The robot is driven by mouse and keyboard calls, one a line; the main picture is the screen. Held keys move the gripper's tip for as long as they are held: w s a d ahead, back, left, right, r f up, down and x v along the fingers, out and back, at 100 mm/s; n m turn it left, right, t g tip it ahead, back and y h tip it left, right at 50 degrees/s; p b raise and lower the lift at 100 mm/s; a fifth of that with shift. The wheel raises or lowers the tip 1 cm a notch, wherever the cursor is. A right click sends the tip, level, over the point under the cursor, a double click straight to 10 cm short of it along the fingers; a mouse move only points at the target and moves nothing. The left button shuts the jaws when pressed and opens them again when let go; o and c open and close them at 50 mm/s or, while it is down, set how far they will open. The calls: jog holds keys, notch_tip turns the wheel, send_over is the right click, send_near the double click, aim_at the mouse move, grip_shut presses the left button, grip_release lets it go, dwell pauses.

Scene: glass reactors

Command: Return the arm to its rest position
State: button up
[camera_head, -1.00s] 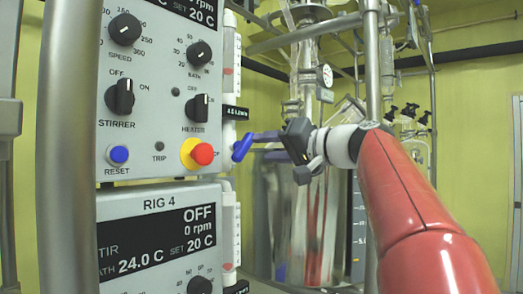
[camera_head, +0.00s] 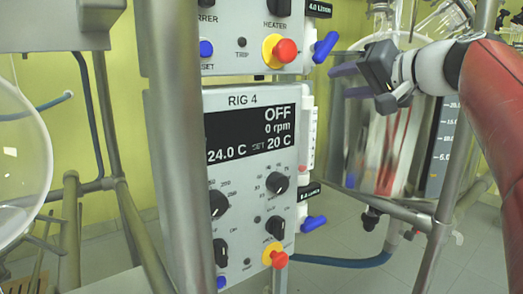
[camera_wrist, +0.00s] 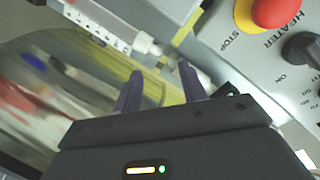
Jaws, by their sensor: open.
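My gripper (camera_head: 345,81) is at the upper right of the head view, at the end of my red and white arm, with its dark body and purple fingers pointing left. Its fingertips are apart and nothing is between them. In the wrist view the two purple fingers (camera_wrist: 160,84) stand open, with a flowmeter tube end and a blurred steel vessel beyond them. The gripper is just right of the upper control box and its blue valve handle (camera_head: 326,46); I cannot tell whether they touch.
The Rig 4 panel (camera_head: 232,190) reads OFF, with black knobs and a red stop button (camera_head: 279,259). An upper panel has another red button (camera_head: 285,50). A steel vessel (camera_head: 372,150) stands behind my gripper. Metal posts (camera_head: 180,150) rise nearby. A round glass vessel (camera_head: 22,150) is at the left.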

jog(key=s+a+f+n+g+h, duration=0.1)
jog(key=s+f+g+h, duration=0.1)
jog(key=s+f, duration=0.6)
jog(key=s+a+f+n+g+h+p, duration=0.1)
jog(key=s+f+g+h, duration=0.2)
jog(key=f, duration=1.4)
jog(key=s+a+f+g+h, duration=0.1)
jog(key=s+f+g+h, duration=0.1)
jog(key=s+f, duration=1)
jog(key=shift+s+f+n+g+h, duration=0.3)
jog(key=shift+f+n+g+h, duration=0.15)
jog(key=shift+h, duration=0.25)
